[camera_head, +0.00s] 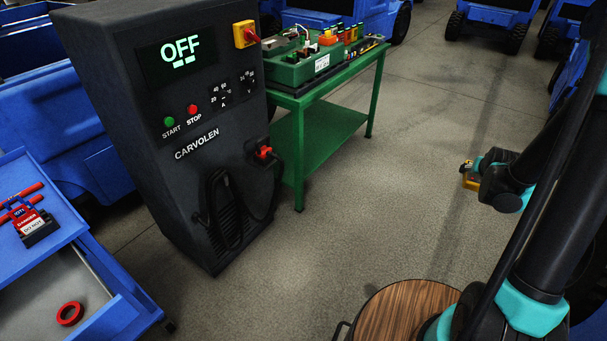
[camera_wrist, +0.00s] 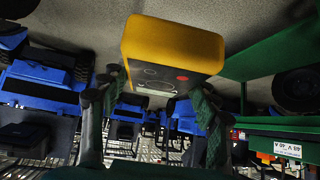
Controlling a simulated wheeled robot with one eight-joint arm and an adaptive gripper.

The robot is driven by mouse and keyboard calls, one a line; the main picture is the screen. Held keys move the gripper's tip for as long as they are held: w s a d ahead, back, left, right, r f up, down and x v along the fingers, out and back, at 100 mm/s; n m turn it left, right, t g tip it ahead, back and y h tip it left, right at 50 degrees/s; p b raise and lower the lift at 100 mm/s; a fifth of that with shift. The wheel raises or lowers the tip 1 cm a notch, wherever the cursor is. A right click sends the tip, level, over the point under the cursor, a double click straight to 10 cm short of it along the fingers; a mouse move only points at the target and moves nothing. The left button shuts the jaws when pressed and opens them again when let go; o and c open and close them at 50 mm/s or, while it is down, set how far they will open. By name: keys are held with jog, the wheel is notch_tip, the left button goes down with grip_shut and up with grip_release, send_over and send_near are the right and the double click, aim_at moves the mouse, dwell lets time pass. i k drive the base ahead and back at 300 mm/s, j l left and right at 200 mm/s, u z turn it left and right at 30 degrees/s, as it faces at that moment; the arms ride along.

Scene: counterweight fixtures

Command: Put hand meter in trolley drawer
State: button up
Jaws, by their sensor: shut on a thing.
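The hand meter, yellow with a dark face, is held in my gripper (camera_head: 475,173) at the right of the head view, where only a small part of the meter (camera_head: 469,182) shows. In the wrist view the meter (camera_wrist: 172,45) sits between the two fingers of my gripper (camera_wrist: 155,92), which is shut on it. The meter is off to the right over open floor, far from the trolley. The blue trolley (camera_head: 40,178) stands at the left edge. Its drawer (camera_head: 85,279) is pulled open, with a red ring, like a tape roll (camera_head: 69,313), inside.
A dark charger cabinet (camera_head: 160,150) reading OFF stands between the trolley and a green table (camera_head: 318,140) with equipment. A lockout item (camera_head: 35,222) lies on the trolley top. A round wooden top (camera_head: 400,310) is at the bottom. The middle floor is clear.

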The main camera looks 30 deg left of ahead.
aim_at(32, 302)
jog(key=k+j+z, duration=0.1)
jog(key=z, duration=0.7)
jog(key=k+u, duration=0.35)
jog(key=k, duration=0.25)
jog(key=k+l+u, duration=0.1)
jog(key=k+u, duration=0.15)
jog(key=u, duration=0.15)
jog(key=k+u, duration=0.55)
jog(key=u, duration=0.25)
jog(key=k+j+u, duration=0.25)
jog(key=u, duration=0.15)
